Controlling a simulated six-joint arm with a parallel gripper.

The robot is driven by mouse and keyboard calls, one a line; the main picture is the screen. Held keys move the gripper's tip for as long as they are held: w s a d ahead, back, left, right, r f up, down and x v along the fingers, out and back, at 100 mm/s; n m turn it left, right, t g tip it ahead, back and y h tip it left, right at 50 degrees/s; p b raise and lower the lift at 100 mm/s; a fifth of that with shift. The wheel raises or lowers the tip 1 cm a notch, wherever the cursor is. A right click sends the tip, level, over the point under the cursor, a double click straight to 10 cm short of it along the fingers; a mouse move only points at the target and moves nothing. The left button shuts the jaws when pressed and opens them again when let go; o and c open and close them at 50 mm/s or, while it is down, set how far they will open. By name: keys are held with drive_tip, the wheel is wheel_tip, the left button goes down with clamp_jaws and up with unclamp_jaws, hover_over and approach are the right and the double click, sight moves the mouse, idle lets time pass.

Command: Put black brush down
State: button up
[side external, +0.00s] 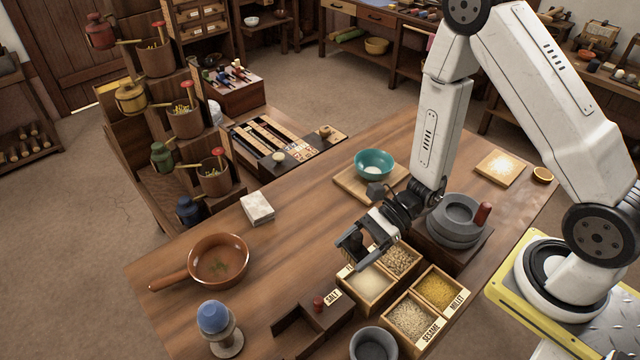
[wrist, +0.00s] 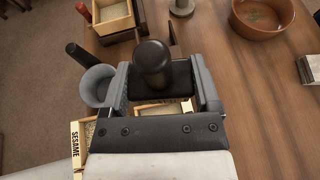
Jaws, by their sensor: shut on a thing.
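The black brush (wrist: 152,65) has a rounded knob on a dark block. In the wrist view it sits between the two fingers of my gripper (wrist: 160,88), which is shut on it. In the side view my gripper (side external: 366,246) hangs above the table (side external: 290,240), over the far left end of the grain boxes. The brush (side external: 355,243) shows there only as a small dark shape, partly hidden by the fingers. It appears raised above the boxes; its underside is hidden.
Below are grain boxes, including millet (side external: 440,289) and sesame (side external: 411,318). A dark box with a red knob (side external: 318,304), a grey mortar (side external: 373,345), a brown pan (side external: 219,261), a quern (side external: 457,219) and a teal bowl (side external: 375,162) stand around. Bare wood lies left of my gripper.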

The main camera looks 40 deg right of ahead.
sight(357, 235)
wheel_tip(357, 235, up, 8)
drive_tip(key=shift+f, duration=0.25)
drive_tip(key=shift+r, duration=0.35)
drive_tip(key=shift+s+r, duration=0.1)
drive_tip(key=shift+s, duration=0.1)
drive_tip(key=shift+s+d+f+n+g, duration=0.15)
drive_tip(key=shift+s+d+n+g, duration=0.1)
drive_tip(key=shift+s+n+g, duration=0.45)
drive_tip(key=shift+s+d+f+n+g, duration=0.15)
drive_tip(key=shift+s+d+n+g, duration=0.1)
drive_tip(key=shift+s+n+g, duration=0.45)
drive_tip(key=s+d+f+n+g+h, duration=0.1)
drive_tip(key=s+d+n+g+h, duration=0.5)
drive_tip(key=d, duration=0.3)
drive_tip(key=s+d+f+n+g+h, duration=0.2)
drive_tip(key=s+d+n+g+h, duration=0.3)
drive_tip(key=s+d+n+g, duration=0.35)
drive_tip(key=w+d+r+n+t+h, duration=0.1)
drive_tip(key=w+d+n+t+h, duration=0.2)
drive_tip(key=d+n+h, duration=0.35)
drive_tip(key=w+d+r+n+t+h, duration=0.1)
drive_tip(key=w+d+n+t+h, duration=0.25)
drive_tip(key=d, duration=0.65)
drive_tip(key=w+d+r+n+t+h, duration=0.25)
drive_tip(key=d+n+h, duration=0.3)
drive_tip(key=d, duration=0.35)
wheel_tip(357, 235, down, 12)
drive_tip(key=t, duration=0.1)
drive_tip(key=shift+n, duration=0.3)
